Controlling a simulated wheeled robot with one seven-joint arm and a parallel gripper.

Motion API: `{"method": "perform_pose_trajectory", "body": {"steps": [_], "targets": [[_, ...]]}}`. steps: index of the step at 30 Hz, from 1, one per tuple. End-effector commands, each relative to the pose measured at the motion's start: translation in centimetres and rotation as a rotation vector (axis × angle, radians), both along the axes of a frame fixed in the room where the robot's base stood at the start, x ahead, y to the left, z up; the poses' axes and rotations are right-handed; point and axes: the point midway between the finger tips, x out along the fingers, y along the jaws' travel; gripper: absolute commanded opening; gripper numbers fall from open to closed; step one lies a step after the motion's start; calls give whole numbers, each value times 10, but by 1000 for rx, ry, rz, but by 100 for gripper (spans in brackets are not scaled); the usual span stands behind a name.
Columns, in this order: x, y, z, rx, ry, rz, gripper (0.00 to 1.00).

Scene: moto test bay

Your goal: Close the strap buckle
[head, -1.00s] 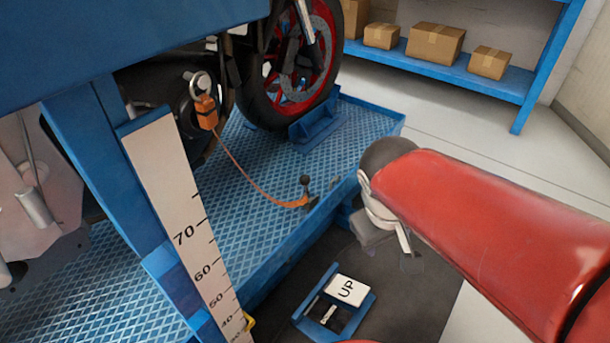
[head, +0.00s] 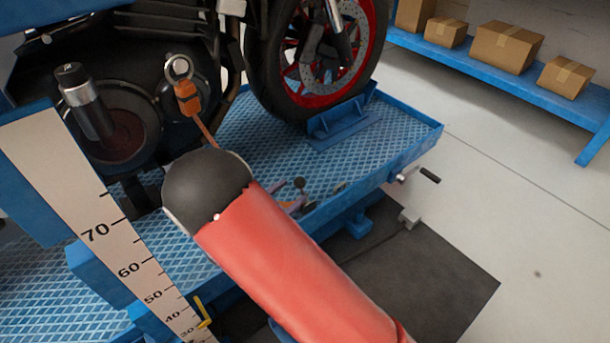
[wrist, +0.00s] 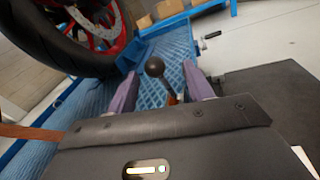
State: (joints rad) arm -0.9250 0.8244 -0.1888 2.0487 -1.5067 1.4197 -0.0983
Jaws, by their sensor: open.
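The strap buckle's lever, a dark rod with a black ball knob (wrist: 154,68), stands raised between my gripper's fingers in the wrist view. The knob also shows in the head view (head: 299,183), near the blue platform's edge. A bit of orange (wrist: 172,98) shows at the lever's foot; the rest of the buckle is hidden. My gripper (wrist: 160,72) is open, with one purple-grey finger on each side of the lever; I cannot tell whether either touches it. The orange strap's upper end (head: 188,98) hangs from a metal ring by the motorcycle. My red arm covers the strap's middle.
The blue treadplate platform (head: 395,150) carries the motorcycle, its front wheel (head: 262,85) in a blue chock (head: 345,118). A crank handle (head: 428,175) sticks out at the platform's right end. A height scale (head: 95,215) stands at left.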

Motion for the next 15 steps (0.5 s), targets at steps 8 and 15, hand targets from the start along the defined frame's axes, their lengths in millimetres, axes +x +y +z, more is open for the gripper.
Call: {"method": "perform_pose_trajectory", "body": {"steps": [8,15], "targets": [[16,-2,-7,-40,0,42,52],[44,-29,-7,-38,1,40,52]]}}
